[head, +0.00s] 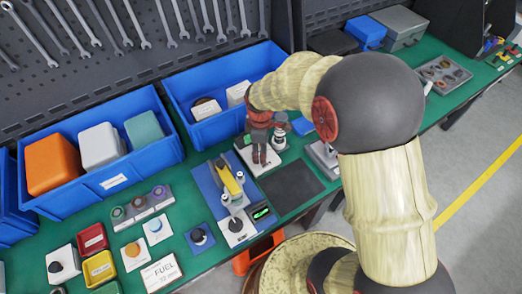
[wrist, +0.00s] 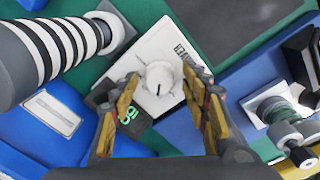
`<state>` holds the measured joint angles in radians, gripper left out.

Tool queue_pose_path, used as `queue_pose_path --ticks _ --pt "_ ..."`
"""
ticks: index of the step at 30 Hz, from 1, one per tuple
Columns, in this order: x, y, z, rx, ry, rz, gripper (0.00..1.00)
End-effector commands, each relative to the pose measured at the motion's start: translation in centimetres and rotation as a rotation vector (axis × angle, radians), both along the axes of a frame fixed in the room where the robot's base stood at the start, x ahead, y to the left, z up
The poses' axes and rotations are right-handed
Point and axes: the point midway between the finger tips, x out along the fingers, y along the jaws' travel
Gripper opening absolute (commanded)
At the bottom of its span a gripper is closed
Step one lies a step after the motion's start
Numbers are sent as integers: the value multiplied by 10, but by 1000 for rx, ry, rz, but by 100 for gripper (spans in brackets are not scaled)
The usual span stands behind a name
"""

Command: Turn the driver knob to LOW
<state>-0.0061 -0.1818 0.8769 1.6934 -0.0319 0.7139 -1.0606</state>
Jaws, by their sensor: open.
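The white round knob (wrist: 158,76) sits on a white panel (wrist: 172,38) in the wrist view, with a short dark pointer mark on its lower side. A dark display with green digits shows at lower left, partly behind a finger. My gripper (wrist: 161,84) is open, with one yellow-black finger on each side of the knob; I cannot tell whether they touch it.
A black-and-white ringed post (wrist: 62,48) stands close on the left in the wrist view. A blue bin (head: 202,78) is behind my gripper. A blue-based fixture with a yellow lever (head: 231,183) stands to the left in the head view. A dark mat (head: 293,186) lies clear in front.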

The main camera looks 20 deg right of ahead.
Motion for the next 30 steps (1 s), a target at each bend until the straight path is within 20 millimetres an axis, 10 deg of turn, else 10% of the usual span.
queue_pose_path --ticks 30 --pt "0 0 1 0 0 -2 2"
